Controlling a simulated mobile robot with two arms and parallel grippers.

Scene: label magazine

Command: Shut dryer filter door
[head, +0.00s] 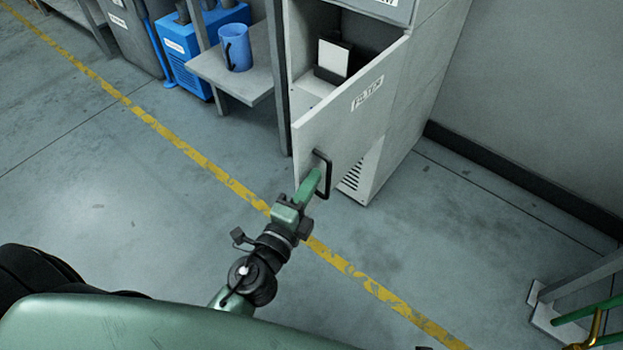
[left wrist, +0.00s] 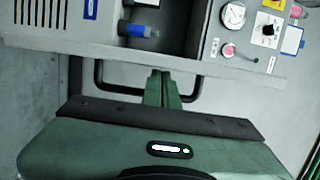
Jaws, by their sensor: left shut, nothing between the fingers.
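The filter door (head: 345,125) is a pale grey panel with a FILTER label, standing open from the dryer cabinet (head: 430,85). Its black handle (head: 328,175) is on the outer face near the free edge. The open compartment behind it shows a dark box with a white face (head: 333,58). My left gripper (head: 314,180) is shut and empty, with its fingertips at the handle. In the left wrist view, the fingers (left wrist: 163,82) lie between the two ends of the handle (left wrist: 98,80), close to the door's edge (left wrist: 140,54); I cannot tell whether they touch. My right gripper is not in view.
A blue mug (head: 236,50) stands on a grey shelf (head: 240,83) left of the cabinet. A blue machine (head: 185,60) is farther left. A yellow line (head: 200,160) crosses the mostly clear floor. Green rails (head: 590,312) are at lower right.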

